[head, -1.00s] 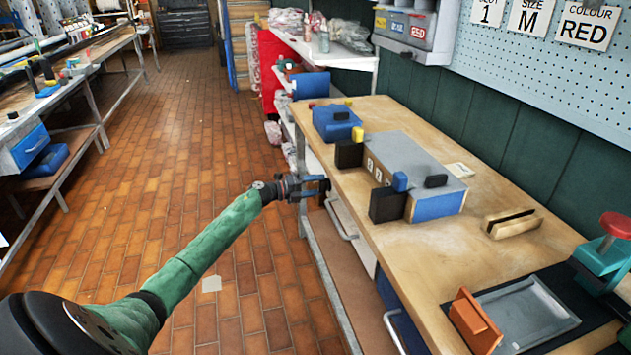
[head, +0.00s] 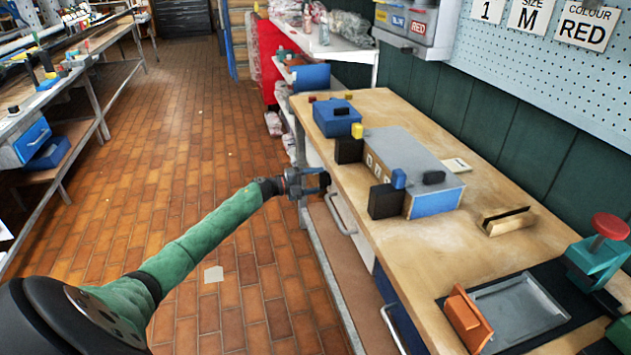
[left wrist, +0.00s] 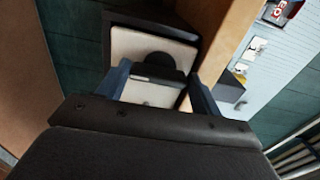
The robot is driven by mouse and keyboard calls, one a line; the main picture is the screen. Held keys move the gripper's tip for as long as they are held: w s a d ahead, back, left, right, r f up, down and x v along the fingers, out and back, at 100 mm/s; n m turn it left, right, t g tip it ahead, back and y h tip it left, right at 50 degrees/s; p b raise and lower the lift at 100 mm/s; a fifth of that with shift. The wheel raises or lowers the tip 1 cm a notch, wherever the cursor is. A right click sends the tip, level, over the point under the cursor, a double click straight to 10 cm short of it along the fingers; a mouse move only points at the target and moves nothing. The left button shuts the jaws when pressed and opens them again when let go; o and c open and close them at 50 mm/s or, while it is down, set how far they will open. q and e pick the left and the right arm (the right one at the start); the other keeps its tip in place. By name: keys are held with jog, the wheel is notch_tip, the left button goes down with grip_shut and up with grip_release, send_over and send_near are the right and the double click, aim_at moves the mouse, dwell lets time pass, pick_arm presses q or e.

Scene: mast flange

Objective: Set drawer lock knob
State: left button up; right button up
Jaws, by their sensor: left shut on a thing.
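The gripper is shut on the knob. The knob's lower part and any mark on it are hard to make out, and in the head view the gripper hides it. My right gripper is not in view.
The drawer's bar handle (head: 339,213) is just below my left gripper. Boxes with dark and coloured blocks (head: 437,203) stand on the bench top (head: 425,262). A grey tray (head: 520,310) lies at the near right.

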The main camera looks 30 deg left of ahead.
pick_arm(q)
jog(key=o, duration=1)
jog(key=b+v, duration=0.1)
jog(key=v, duration=0.6)
jog(key=shift+s+a, duration=0.25)
jog(key=shift+s, duration=0.05)
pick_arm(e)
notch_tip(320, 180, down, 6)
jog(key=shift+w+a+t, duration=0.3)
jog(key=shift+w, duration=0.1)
pick_arm(q)
jog(key=shift+a+f, duration=0.1)
